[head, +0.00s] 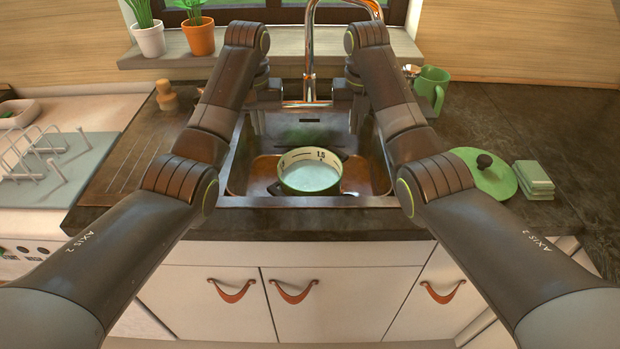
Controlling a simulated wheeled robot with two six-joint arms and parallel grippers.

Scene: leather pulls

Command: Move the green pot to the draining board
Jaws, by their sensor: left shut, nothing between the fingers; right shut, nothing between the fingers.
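The green pot (310,178) sits upright in the sink (258,140), near its front edge. It has a pale inside with dark markings, dark side handles and what looks like whitish liquid in it. The grooved draining board (122,178) is the dark worktop just left of the sink, and its grooved part is bare. My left gripper (270,88) is shut and empty, over the back left of the sink. My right gripper (344,88) is shut and empty, over the back right. Both are partly hidden by my arms and apart from the pot.
A copper tap (309,60) stands behind the sink between my arms. A wooden-handled brush (166,95) stands behind the draining board. A wire rack (40,150) is at far left.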

